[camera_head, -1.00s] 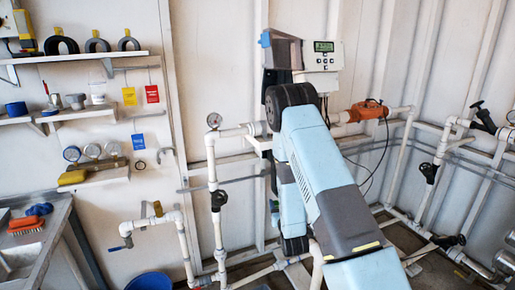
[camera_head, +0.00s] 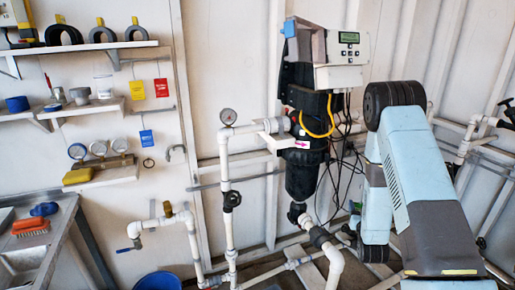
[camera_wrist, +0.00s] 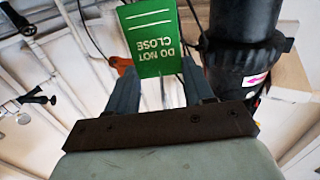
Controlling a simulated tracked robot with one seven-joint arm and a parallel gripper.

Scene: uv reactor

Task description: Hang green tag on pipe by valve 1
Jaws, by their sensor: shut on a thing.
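In the wrist view, my gripper (camera_wrist: 160,88) is shut on a green tag (camera_wrist: 150,38) with white "DO NOT CLOSE" lettering, which appears upside down. The tag sticks out beyond the fingers. In the head view, my arm hides the gripper and tag. A white upright pipe (camera_head: 226,165) with a black valve handle (camera_head: 231,199) and a gauge (camera_head: 228,117) stands left of the black reactor vessel (camera_head: 303,170). Another valve handle (camera_wrist: 40,98) shows at the left of the wrist view. I cannot read which valve is number 1.
A control box (camera_head: 342,75) and loose cables (camera_head: 338,150) are by the vessel. A blue bucket (camera_head: 157,281) and a metal sink bench (camera_head: 55,250) stand at lower left.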

